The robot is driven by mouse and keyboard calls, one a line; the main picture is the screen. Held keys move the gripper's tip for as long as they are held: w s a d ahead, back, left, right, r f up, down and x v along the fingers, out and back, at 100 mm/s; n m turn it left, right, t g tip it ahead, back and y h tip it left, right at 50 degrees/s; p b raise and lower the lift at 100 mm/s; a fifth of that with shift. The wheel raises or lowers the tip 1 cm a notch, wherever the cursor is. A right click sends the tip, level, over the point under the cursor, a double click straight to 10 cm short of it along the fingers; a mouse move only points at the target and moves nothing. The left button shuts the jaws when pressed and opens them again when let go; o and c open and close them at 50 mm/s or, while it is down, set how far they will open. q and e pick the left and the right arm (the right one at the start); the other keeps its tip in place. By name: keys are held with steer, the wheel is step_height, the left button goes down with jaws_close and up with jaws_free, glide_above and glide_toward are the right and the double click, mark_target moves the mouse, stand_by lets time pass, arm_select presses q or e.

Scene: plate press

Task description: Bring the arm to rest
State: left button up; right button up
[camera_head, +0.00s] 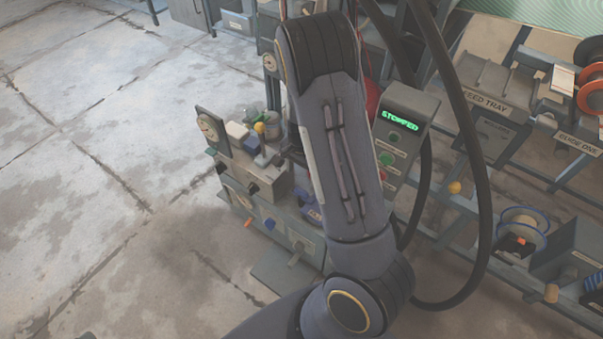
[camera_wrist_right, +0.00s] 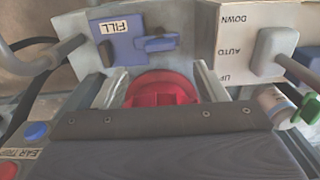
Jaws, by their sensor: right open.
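My right arm (camera_head: 340,150) rises from the bottom of the head view and reaches up over the machine. The arm hides its own gripper there. In the right wrist view my right gripper (camera_wrist_right: 150,84) has its two pale fingers apart, on either side of a round red part (camera_wrist_right: 162,88). I cannot tell whether the fingers touch that part. A blue piece labelled FILL (camera_wrist_right: 132,40) is just beyond the fingers, and a lever plate marked DOWN, AUTO, UP (camera_wrist_right: 238,50) is to the right. My left gripper is not in view.
A control box (camera_head: 401,112) reading STOPPED stands right of the arm, near thick black hoses (camera_head: 480,220). A bench with gauges (camera_head: 208,128) is on the left. Racks with a feed tray (camera_head: 487,98) and spools (camera_head: 522,230) fill the right. The concrete floor (camera_head: 90,180) at left is clear.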

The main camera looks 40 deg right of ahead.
stand_by(0.7)
steer(key=s+a+r+n+t+y, duration=0.25)
steer(key=s+a+r, duration=0.2)
steer(key=r, duration=0.45)
steer(key=s+a+r+n+t+y, duration=0.1)
steer(key=s+a+r+n+y, duration=0.2)
steer(key=a+r, duration=0.45)
steer(key=s+a+r+n+t+h, duration=0.25)
steer(key=s+r+n, duration=0.45)
steer(key=s, duration=0.4)
step_height(320, 180, up, 20)
steer(key=p, duration=2)
steer(key=shift+a+f+n+y, duration=0.2)
steer(key=shift+a+n+y, duration=0.15)
steer(key=shift+n+y, duration=0.1)
steer(key=shift+s, duration=0.1)
